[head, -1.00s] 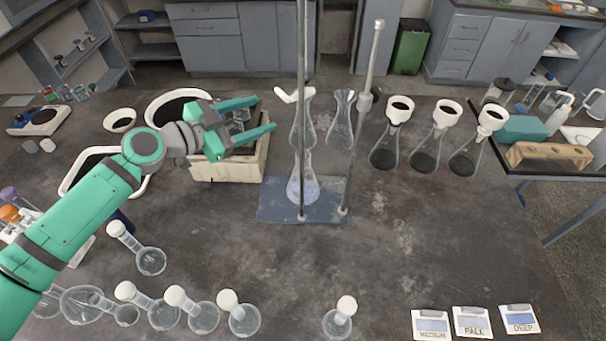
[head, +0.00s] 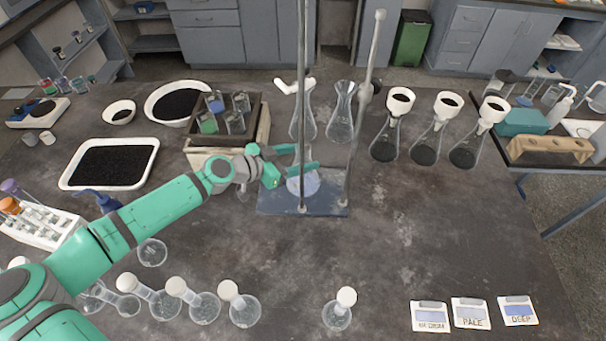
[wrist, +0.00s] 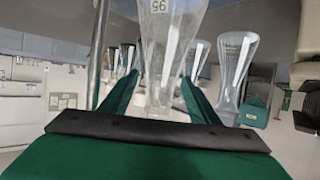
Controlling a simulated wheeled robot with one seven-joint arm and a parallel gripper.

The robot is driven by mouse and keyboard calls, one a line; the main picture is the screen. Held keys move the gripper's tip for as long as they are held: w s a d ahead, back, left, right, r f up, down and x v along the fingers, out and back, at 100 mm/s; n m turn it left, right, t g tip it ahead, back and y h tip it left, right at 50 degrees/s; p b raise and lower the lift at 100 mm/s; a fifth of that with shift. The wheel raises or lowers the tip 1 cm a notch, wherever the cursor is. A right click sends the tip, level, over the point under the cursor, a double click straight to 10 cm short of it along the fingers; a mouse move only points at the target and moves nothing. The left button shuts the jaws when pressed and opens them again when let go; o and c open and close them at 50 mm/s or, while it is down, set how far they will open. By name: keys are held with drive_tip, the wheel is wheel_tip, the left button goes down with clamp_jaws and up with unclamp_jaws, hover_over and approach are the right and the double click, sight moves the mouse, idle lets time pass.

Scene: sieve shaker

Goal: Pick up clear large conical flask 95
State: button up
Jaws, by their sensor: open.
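A clear conical flask (wrist: 170,45) marked 95 stands large ahead of my gripper in the wrist view, in line with the gap between the fingers. In the head view, a clear flask with a pale bluish bottom (head: 303,184) stands on the blue stand base (head: 272,203); it appears to be the same one, but its mark is not readable there. My gripper (head: 306,158) is open and empty, its fingers at the height of that flask's upper part. The fingers and a rod partly hide it. I cannot tell whether the fingers touch the glass.
Upright metal rods (head: 345,185) rise from the stand base close to my gripper. Another clear flask (head: 342,115) is just behind right. Flasks with black contents and white funnels (head: 436,138) stand further right. A crate (head: 262,135) stands left of the stand.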

drive_tip(key=x, duration=0.5)
drive_tip(key=shift+a+f, duration=0.1)
drive_tip(key=shift+f, duration=0.05)
clamp_jaws()
